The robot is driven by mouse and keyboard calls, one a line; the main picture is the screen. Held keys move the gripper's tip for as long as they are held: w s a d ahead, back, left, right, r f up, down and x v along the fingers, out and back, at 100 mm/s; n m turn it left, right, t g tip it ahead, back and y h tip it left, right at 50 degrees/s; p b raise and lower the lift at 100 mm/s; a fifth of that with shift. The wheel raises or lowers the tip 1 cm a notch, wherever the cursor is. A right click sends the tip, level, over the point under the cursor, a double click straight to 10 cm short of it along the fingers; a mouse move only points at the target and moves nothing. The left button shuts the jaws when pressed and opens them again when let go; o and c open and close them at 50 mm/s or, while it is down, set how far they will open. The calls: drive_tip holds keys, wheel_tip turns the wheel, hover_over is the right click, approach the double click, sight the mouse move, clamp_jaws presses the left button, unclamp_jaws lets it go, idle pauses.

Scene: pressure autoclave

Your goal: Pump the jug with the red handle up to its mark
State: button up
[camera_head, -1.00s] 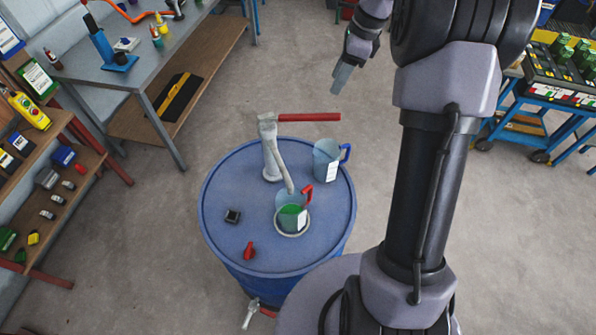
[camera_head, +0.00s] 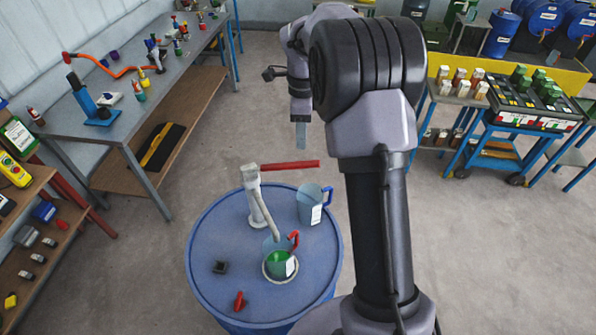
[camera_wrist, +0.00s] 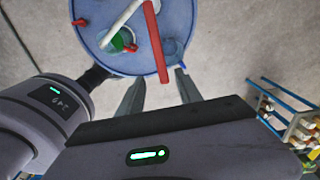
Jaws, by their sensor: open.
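The jug with the red handle (camera_head: 279,263) stands on the blue drum (camera_head: 215,240) under the hand pump's spout, with green liquid inside. Its mark is too small to make out. The grey pump (camera_head: 251,182) has a long red lever (camera_head: 290,165) pointing right, roughly level. My gripper (camera_head: 301,140) is above and behind the lever's free end, apart from it. In the wrist view my open, empty gripper (camera_wrist: 158,92) has the red lever (camera_wrist: 156,45) ahead of its fingers, and the jug's green liquid (camera_wrist: 118,42) shows beyond.
A jug with a blue handle (camera_head: 311,206) stands on the drum beside the pump. A black cap (camera_head: 220,267) and a red part (camera_head: 239,300) lie near the drum's front. A workbench (camera_head: 90,130) is at left, a blue cart (camera_head: 500,150) at right. Floor between is clear.

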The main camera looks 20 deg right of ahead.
sight(301, 163)
wheel_tip(301, 163, down, 12)
drive_tip(key=shift+w+a+f, duration=0.1)
drive_tip(key=shift+f, duration=0.1)
clamp_jaws()
drive_tip(key=shift+r, duration=0.1)
idle(1.3)
